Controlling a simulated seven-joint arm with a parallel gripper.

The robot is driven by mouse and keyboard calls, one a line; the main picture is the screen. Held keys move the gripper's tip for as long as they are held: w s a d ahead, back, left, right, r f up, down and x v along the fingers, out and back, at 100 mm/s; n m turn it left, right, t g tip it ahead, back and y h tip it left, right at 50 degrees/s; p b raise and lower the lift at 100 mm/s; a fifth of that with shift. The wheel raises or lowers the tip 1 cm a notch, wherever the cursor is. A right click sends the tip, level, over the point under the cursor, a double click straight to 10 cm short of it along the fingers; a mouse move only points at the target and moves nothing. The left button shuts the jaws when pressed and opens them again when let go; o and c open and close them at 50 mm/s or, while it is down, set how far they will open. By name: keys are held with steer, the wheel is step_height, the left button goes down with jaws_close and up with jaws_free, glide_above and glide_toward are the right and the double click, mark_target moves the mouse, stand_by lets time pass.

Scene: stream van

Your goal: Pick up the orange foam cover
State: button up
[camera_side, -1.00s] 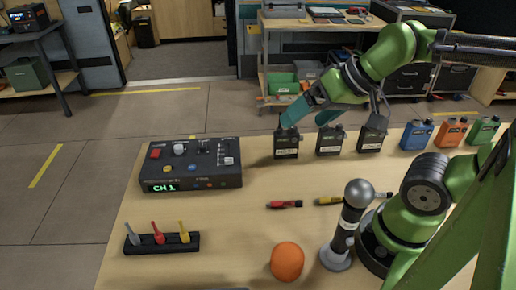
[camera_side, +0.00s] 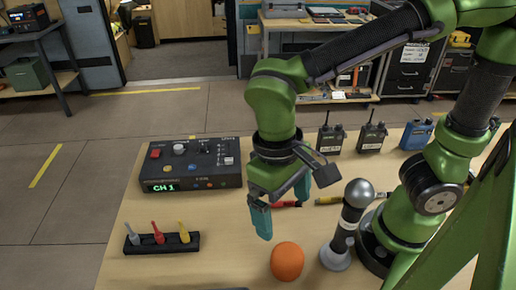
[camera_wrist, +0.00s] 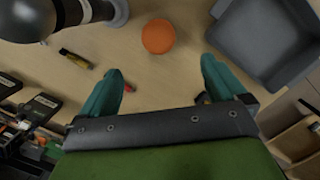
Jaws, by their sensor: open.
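The orange foam cover (camera_side: 287,261) is a rounded orange piece sitting on the wooden table near its front edge. It also shows in the wrist view (camera_wrist: 158,36), beyond and between my fingertips. My gripper (camera_side: 282,210) has teal fingers spread apart and empty, above the table and behind the cover in the side view. In the wrist view my gripper (camera_wrist: 160,75) is open with both fingers in sight. Nothing hides the cover in either view.
A microphone (camera_side: 347,225) with a silver ball head stands right of the cover. A black holder (camera_side: 162,243) with several coloured pieces and a control box (camera_side: 190,165) are at left. A grey bin (camera_wrist: 264,42) shows in the wrist view. Radios (camera_side: 372,132) stand at the back.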

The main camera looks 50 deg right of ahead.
mark_target(287, 253)
steer(key=f, duration=0.3)
steer(key=s+f, duration=0.1)
steer(key=f, duration=0.5)
steer(key=shift+s+f, duration=0.25)
steer(key=shift+f, duration=0.15)
steer(key=shift+s+d+f, duration=0.1)
steer(key=shift+f, duration=1.4)
steer(key=shift+s+d+f, duration=0.1)
steer(key=shift+f, duration=1.35)
steer(key=shift+c, duration=0.5)
steer(key=c, duration=1)
